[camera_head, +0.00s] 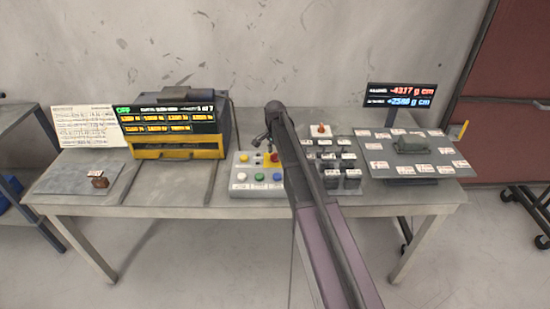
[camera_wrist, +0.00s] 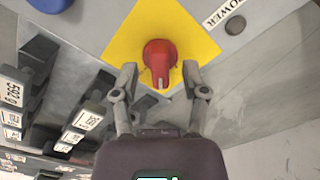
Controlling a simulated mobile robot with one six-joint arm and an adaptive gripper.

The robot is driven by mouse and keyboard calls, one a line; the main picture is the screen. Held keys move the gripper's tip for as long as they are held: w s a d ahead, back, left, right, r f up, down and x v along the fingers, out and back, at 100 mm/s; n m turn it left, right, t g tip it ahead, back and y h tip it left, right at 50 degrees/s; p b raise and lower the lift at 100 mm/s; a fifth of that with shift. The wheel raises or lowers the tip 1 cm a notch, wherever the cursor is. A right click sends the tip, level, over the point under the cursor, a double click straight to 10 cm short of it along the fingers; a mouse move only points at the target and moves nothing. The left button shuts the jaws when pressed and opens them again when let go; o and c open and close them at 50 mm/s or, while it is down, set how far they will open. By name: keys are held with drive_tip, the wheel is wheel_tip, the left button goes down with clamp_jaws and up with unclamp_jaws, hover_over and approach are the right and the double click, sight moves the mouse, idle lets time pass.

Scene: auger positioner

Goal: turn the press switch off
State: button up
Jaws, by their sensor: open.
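A red rotary knob (camera_wrist: 159,60) sits on a yellow diamond plate (camera_wrist: 190,30) on the grey control panel, beside a label that reads "POWER". Its pointer end faces my gripper in the wrist view. The knob also shows in the head view (camera_head: 274,157), at the panel's upper right. My gripper (camera_wrist: 160,74) is open, with one finger on each side of the knob's lower end; I cannot tell whether they touch it. In the head view my gripper (camera_head: 262,140) is over the panel, partly hidden by my arm.
The control panel (camera_head: 257,187) has yellow, white, blue and green buttons. Labelled dark weights (camera_head: 340,162) stand to its right. A machine with a lit display (camera_head: 170,120) is at left on the table. A dark tray with tags and a second display (camera_head: 400,95) are at right.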

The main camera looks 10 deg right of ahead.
drive_tip(key=shift+f, duration=0.35)
clamp_jaws()
drive_tip(key=shift+n, duration=0.5)
drive_tip(key=n, duration=0.3)
drive_tip(key=shift+n, duration=2.6)
